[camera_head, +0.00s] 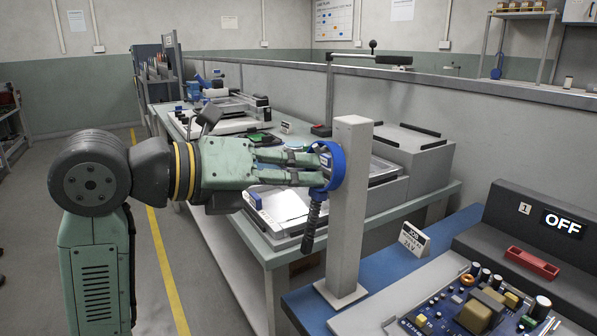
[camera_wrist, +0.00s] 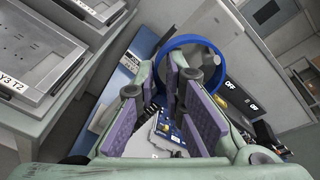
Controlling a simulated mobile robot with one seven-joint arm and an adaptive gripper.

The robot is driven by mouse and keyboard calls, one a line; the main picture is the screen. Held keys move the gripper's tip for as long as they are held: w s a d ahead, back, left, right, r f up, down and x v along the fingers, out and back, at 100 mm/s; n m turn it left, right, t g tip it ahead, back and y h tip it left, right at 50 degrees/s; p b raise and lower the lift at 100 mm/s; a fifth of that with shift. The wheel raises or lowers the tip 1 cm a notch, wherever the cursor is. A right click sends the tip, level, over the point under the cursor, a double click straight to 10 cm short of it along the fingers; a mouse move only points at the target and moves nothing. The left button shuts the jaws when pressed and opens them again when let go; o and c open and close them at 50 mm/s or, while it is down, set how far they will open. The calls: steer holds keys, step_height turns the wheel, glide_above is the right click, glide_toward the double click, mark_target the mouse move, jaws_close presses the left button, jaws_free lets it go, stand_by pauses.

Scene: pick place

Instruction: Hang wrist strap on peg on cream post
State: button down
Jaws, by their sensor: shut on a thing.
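The wrist strap is a blue band (camera_head: 338,165) with a dark coiled cord (camera_head: 315,222) hanging below it. My gripper (camera_head: 321,168) is shut on the band from the left and holds it upright at the upper part of the cream post (camera_head: 351,215). The band overlaps the post's left edge in the head view; I cannot tell whether they touch. The post stands on a square foot on the blue bench mat. In the wrist view the blue band (camera_wrist: 192,40) loops beyond my fingertips (camera_wrist: 180,72).
A circuit board (camera_head: 480,308) lies at the lower right, before a dark unit reading OFF (camera_head: 563,224). A red tray (camera_head: 532,262) and a small sign (camera_head: 413,238) are near. Behind the post are a grey case (camera_head: 415,160) and a bench with equipment.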

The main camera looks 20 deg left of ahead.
steer(key=c, duration=1.6)
jaws_free()
steer(key=shift+a, duration=0.1)
